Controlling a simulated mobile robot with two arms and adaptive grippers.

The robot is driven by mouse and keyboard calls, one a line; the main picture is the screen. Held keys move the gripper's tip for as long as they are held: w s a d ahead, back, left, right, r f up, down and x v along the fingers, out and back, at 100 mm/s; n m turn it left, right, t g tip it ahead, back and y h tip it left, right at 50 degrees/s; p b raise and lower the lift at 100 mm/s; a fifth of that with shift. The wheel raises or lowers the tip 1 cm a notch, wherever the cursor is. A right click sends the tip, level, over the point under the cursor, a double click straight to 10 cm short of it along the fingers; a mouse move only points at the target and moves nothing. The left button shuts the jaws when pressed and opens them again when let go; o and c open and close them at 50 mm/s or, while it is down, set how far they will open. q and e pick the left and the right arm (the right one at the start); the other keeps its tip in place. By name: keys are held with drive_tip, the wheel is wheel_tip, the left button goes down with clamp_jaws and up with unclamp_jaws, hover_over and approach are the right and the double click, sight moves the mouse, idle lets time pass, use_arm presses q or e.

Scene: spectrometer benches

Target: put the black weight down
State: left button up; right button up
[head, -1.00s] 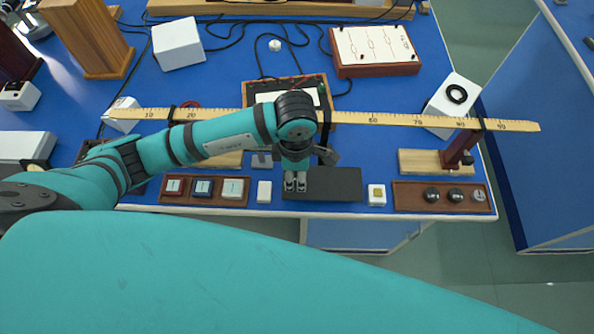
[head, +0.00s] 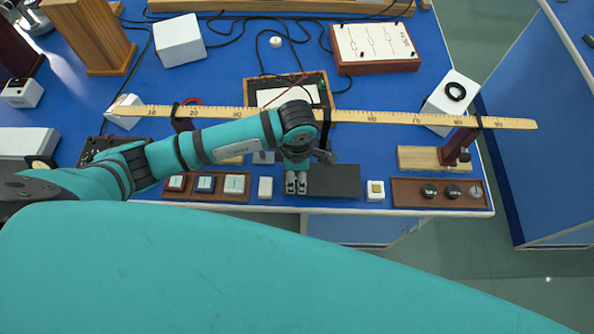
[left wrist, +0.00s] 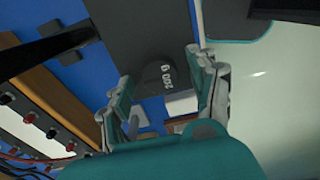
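In the left wrist view a black weight (left wrist: 157,76) marked "200 g" stands upright between the two fingers of my left gripper (left wrist: 163,82). A narrow dark gap shows on each side of it, so the fingers look open around it. It appears to be at the left end of the dark mat (head: 335,181); whether its base touches the mat is hard to tell. In the head view my left gripper (head: 296,184) points down at that end of the mat and hides the weight. My right gripper is not in view.
A long ruler beam (head: 400,119) spans the bench behind the mat. A white block (head: 265,187) stands left of the mat, a small white box (head: 375,190) right of it. The mat's right part is bare.

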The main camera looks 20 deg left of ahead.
sight(297, 175)
use_arm(q)
drive_tip(key=shift+r, duration=0.1)
wheel_tip(297, 175, up, 12)
drive_tip(key=b, duration=0.3)
idle(0.3)
idle(0.4)
